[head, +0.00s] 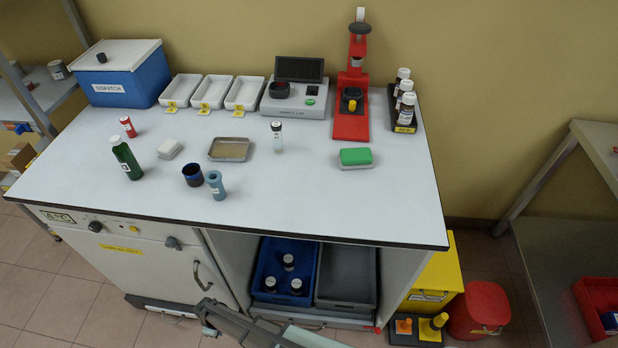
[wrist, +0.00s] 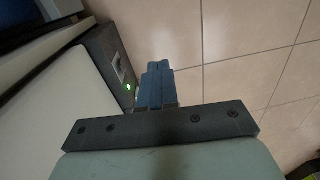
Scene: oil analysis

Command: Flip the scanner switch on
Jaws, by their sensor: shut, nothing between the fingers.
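In the wrist view, a dark grey box (wrist: 105,60) stands at upper left with a small pale panel, which seems to hold a switch (wrist: 118,68), and a lit green light (wrist: 129,87). I take this box for the scanner; the switch position is too small to tell. My gripper (wrist: 158,68) is shut and empty, its blue-grey fingers just right of the box; I cannot tell whether they touch it. In the head view my gripper (head: 204,312) is low in front of the bench; its fingertips are unclear.
The white bench (head: 300,205) carries bottles, trays and a grey device (head: 297,100) with a screen. Below are a white cabinet door (head: 135,262) with a handle, and blue (head: 262,262) and grey (head: 345,275) crates. Tiled floor (wrist: 235,50) lies open right of the fingers in the wrist view.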

